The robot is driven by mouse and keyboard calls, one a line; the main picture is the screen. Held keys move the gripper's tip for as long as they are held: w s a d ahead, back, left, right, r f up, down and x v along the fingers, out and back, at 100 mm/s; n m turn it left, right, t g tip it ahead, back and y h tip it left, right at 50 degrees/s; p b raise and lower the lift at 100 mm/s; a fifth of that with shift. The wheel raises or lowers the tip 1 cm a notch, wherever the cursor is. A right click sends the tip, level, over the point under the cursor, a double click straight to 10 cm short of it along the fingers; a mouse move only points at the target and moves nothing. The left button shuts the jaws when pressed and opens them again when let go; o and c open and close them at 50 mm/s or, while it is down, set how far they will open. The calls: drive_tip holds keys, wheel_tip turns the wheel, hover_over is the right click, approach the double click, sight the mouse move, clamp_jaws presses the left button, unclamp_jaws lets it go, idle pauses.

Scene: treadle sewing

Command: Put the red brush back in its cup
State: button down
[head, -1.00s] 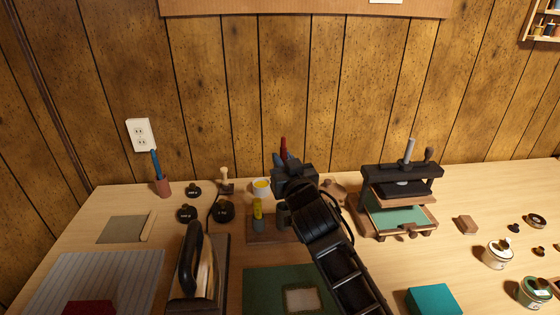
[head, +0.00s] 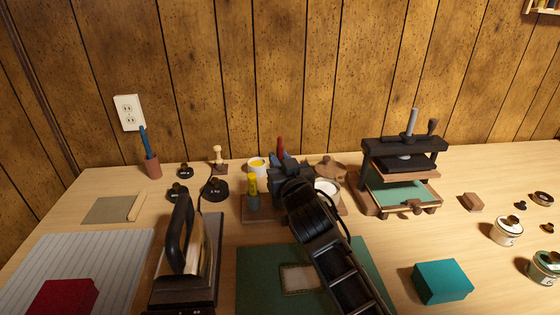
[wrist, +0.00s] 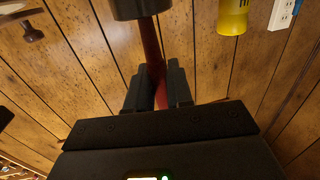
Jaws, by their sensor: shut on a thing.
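My gripper (head: 284,168) is shut on the red brush (head: 281,146), above the back of the wooden rack (head: 256,208). The brush's red handle sticks up above the jaws in the head view. In the wrist view, which is upside down, the red shaft (wrist: 152,50) runs between the fingers to a dark cylinder (wrist: 140,8) that looks like a cup. The shaft meets its rim there, but I cannot tell whether the end is inside. My arm hides this spot in the head view.
A yellow tube (head: 252,183) stands left of my gripper. A white cup with yellow contents (head: 257,167) is behind it. A white bowl (head: 327,187) and brown lid (head: 330,168) are close on the right, then a press (head: 402,170). An iron (head: 184,255) stands front left.

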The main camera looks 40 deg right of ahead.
idle(0.4)
drive_tip(key=c, duration=0.9)
unclamp_jaws()
drive_tip(key=v, duration=0.7)
drive_tip(key=shift+s+a+b, duration=0.15)
drive_tip(key=shift+s+b, duration=0.2)
